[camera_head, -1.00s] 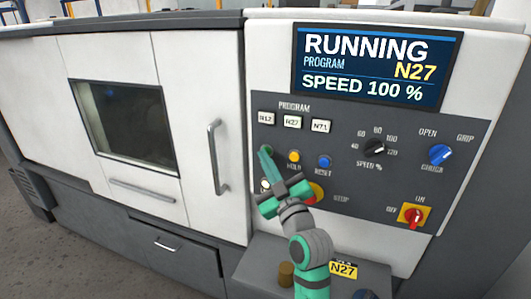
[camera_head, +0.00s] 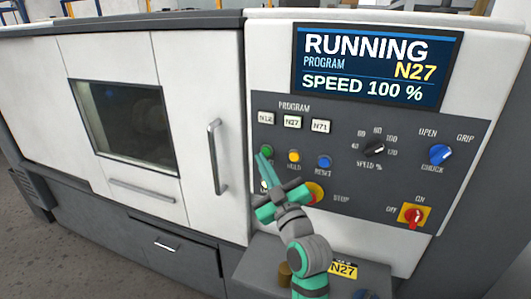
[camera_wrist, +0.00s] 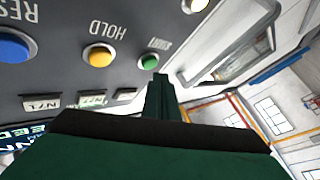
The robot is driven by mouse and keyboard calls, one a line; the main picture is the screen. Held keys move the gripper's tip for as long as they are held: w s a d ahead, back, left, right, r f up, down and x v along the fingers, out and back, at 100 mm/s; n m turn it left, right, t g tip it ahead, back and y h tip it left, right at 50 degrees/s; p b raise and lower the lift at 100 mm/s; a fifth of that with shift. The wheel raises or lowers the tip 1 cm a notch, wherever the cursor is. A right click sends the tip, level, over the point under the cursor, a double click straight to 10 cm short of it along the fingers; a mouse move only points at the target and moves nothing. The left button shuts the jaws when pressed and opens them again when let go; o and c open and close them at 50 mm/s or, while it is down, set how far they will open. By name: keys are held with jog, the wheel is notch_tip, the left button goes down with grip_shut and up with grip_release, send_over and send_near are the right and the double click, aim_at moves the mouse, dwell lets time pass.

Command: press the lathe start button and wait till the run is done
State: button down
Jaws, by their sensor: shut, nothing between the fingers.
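The green start button (camera_head: 267,150) is on the lathe's control panel, left of the yellow hold button (camera_head: 294,157). It also shows in the wrist view (camera_wrist: 149,61), just beyond my fingertips. My gripper (camera_head: 263,163) is shut and empty, its tips a little below and in front of the start button. The tips look apart from the button in the head view. The lathe's screen (camera_head: 376,66) reads RUNNING, program N27, speed 100 %. The lathe door (camera_head: 190,130) is closed, and its window (camera_head: 125,125) shows a dim interior.
Near my gripper are a blue reset button (camera_head: 324,162) and a partly hidden stop button (camera_head: 317,192). Program keys (camera_head: 292,122) sit above. A speed knob (camera_head: 374,149), a chuck knob (camera_head: 440,154) and a red power switch (camera_head: 412,214) are to the right.

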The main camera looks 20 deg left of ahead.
jog(key=s, duration=0.5)
dwell(0.3)
dwell(0.6)
jog(key=s+d+f+m+t+h, duration=0.1)
jog(key=s+d+f+m+h, duration=0.3)
jog(key=f, duration=0.6)
jog(key=s+d+f+m+t+h, duration=0.1)
jog(key=s+d+f+m+h, duration=0.3)
jog(key=f, duration=0.5)
jog(key=s+d+f+m+h, duration=0.3)
jog(key=s+d+f+m, duration=0.15)
jog(key=f, duration=0.55)
jog(key=s+d+f+g+h, duration=0.1)
jog(key=s+d+f, duration=0.3)
jog(key=s, duration=1)
jog(key=s+d+f+m+g+h, duration=0.1)
jog(key=s+d+f, duration=0.3)
jog(key=s, duration=1)
jog(key=shift+s+g+h, duration=0.3)
jog(key=shift+g+h, duration=0.1)
jog(key=shift+h, duration=0.1)
dwell(0.4)
